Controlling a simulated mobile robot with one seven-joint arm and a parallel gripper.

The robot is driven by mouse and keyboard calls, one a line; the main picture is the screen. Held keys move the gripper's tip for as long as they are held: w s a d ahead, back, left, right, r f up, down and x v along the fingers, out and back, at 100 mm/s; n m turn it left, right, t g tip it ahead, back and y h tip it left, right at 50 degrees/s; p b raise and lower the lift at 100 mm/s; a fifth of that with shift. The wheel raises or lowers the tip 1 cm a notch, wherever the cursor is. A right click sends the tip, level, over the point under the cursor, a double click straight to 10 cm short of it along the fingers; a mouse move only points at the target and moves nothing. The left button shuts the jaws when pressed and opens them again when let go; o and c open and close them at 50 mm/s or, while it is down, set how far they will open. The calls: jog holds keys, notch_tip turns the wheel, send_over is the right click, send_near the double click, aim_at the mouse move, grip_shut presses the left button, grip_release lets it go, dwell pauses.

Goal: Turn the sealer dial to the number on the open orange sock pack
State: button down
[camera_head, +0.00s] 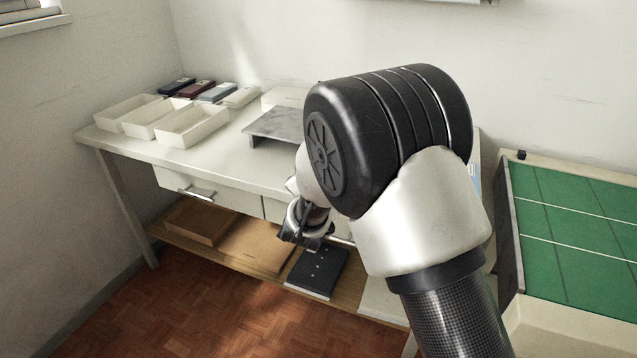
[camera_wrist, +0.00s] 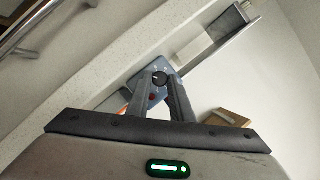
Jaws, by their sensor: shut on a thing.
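The sealer dial (camera_wrist: 160,78) is a small round black knob with a light mark, on a blue-grey panel (camera_wrist: 139,83) in the wrist view. A small red spot shows just below the knob. My gripper (camera_wrist: 161,84) has its two grey fingers on either side of the knob and is shut on it. In the head view my gripper (camera_head: 308,236) is partly seen below my arm, by the front of the bench; its fingertips and the dial are hidden there. I cannot make out an open orange sock pack or its number; only a sliver of orange shows beside the left finger.
The white bench (camera_head: 232,152) holds white trays (camera_head: 193,127), several small packs behind them and a grey plate (camera_head: 276,124). A drawer with a metal handle (camera_head: 197,192) is under its top. A green gridded surface (camera_head: 580,225) stands at right.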

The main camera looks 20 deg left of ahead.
jog(key=shift+m, duration=0.3)
dwell(0.4)
jog(key=c, duration=1.6)
grip_release()
jog(key=shift+f, duration=0.1)
jog(key=shift+o, duration=0.2)
